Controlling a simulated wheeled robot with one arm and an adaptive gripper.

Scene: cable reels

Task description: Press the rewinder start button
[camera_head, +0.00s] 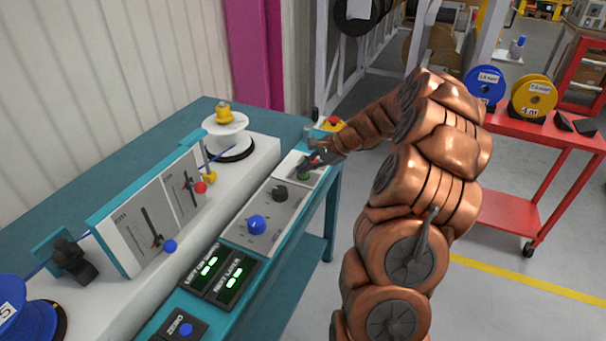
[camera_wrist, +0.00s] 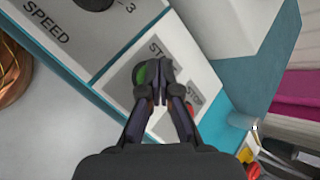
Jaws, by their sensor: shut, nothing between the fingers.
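The green start button (camera_head: 303,177) sits on a light panel at the far right end of the rewinder bench. It also shows in the wrist view (camera_wrist: 141,75), partly hidden behind my fingertips. My gripper (camera_head: 309,160) is shut and empty, with its tips (camera_wrist: 159,93) over the start button's edge. I cannot tell whether the tips touch the button. A red stop button (camera_wrist: 189,108) is beside it, partly hidden by a finger.
A black speed knob (camera_head: 280,193) and a blue knob (camera_head: 257,224) are on the adjoining panel. A red and yellow emergency stop (camera_head: 332,124) is just beyond my gripper. A white spool (camera_head: 228,136) stands to the left. A red cart (camera_head: 520,129) with reels stands at right.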

